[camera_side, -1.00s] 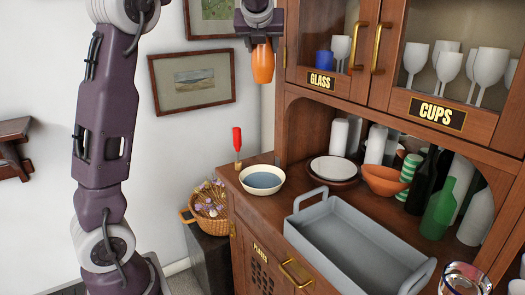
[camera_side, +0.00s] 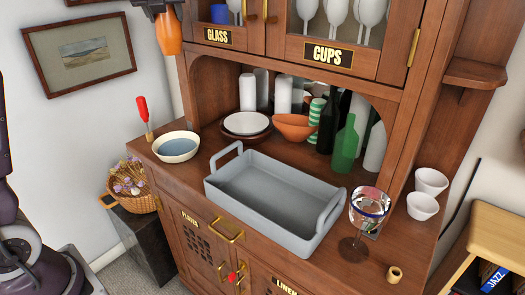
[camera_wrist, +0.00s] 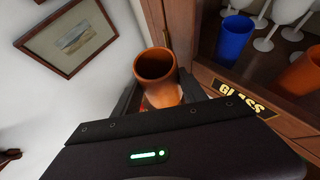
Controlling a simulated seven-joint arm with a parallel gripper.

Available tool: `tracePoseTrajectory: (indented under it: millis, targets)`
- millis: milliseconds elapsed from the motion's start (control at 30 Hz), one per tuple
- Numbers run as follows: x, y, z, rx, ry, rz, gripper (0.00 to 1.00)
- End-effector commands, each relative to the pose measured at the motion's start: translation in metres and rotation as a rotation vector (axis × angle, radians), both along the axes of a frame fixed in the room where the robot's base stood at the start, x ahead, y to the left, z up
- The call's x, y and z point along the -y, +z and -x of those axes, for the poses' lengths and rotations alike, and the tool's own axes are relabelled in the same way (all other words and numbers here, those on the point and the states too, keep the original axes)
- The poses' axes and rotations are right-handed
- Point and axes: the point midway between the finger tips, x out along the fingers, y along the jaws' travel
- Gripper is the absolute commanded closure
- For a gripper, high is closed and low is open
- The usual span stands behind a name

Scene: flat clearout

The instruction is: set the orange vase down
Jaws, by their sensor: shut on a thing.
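The orange vase (camera_side: 168,34) hangs in the air at the upper left of the side view, just left of the cabinet's GLASS door. My gripper (camera_side: 160,9) is above it, shut on its upper part, and partly cut off by the frame's top edge. In the wrist view the vase (camera_wrist: 158,92) shows its round open mouth, with my gripper's dark fingers (camera_wrist: 160,100) on either side. The vase touches no surface. The wooden counter (camera_side: 212,142) lies well below it.
On the counter stand a bowl (camera_side: 178,147), a red-handled tool (camera_side: 143,112), a grey tray (camera_side: 262,200), an orange bowl (camera_side: 293,127), a green bottle (camera_side: 345,146) and a large wine glass (camera_side: 366,208). Glassware fills the upper cabinet. A flower basket (camera_side: 131,190) stands lower left.

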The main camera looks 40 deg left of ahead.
Motion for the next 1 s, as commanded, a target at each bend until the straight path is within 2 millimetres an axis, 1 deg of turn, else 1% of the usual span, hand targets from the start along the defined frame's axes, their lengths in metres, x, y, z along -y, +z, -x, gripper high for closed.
tracePoseTrajectory:
  millis: [33, 67, 100, 200, 300, 400, 500, 567, 700, 867, 1000]
  targets:
    - [0.021, -0.012, -0.006, -0.004, -0.036, 0.001, 1.0]
    - [0.033, -0.02, -0.008, -0.004, -0.055, 0.001, 1.0]
    - [0.051, -0.03, -0.011, -0.004, -0.084, 0.001, 1.0]
    - [0.092, -0.054, -0.013, -0.004, -0.162, 0.0, 1.0]
    - [0.121, -0.083, -0.013, -0.004, -0.284, 0.002, 1.0]
    - [0.139, -0.107, -0.013, -0.005, -0.406, 0.003, 1.0]
    - [0.156, -0.128, -0.009, -0.004, -0.512, 0.003, 1.0]
    - [0.166, -0.138, -0.007, -0.004, -0.569, 0.002, 1.0]
    - [0.181, -0.153, -0.002, -0.003, -0.654, 0.004, 1.0]
    - [0.194, -0.168, 0.006, 0.0, -0.733, 0.004, 1.0]
    - [0.211, -0.184, 0.017, -0.001, -0.83, 0.003, 1.0]
